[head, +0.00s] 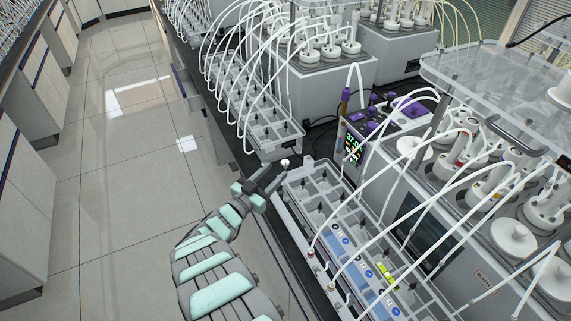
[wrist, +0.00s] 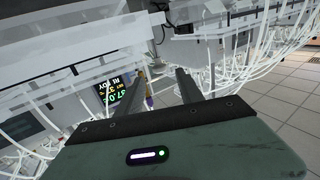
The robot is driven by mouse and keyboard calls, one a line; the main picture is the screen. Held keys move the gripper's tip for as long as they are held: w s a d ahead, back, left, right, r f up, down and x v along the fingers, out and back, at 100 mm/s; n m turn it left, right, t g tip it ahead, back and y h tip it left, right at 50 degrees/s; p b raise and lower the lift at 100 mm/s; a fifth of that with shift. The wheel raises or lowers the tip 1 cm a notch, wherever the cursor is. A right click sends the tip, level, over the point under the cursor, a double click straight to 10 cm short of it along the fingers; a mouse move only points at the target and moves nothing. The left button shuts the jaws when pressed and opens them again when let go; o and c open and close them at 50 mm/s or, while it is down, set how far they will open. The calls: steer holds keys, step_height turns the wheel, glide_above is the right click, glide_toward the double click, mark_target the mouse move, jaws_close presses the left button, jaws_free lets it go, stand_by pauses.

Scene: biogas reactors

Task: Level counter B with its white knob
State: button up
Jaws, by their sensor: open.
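A small white knob (head: 285,163) shows at the far left corner of the nearer compartmented counter tray (head: 308,175). I cannot read a letter B on either tray. My gripper (head: 275,175) is close beside the knob, at its near left side, with its dark fingers pointing toward it. I cannot tell whether they touch it. In the wrist view my gripper (wrist: 160,76) has its two fingers apart, with nothing clearly held between them. The knob cannot be made out there.
A second tray (head: 260,120) with white tubes stands beyond. A lit display (head: 352,148) and a grey bath (head: 480,250) with bottles are to the right. Tubes arch over the nearer tray. The tiled floor (head: 125,160) at left is clear.

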mark_target(283, 164)
steer(key=b+x, duration=0.1)
steer(key=x, duration=0.5)
steer(key=shift+w+d+b, duration=0.2)
steer(key=shift+w+b, duration=0.05)
steer(key=shift+b, duration=0.05)
steer(key=shift+c, duration=0.2)
jaws_close()
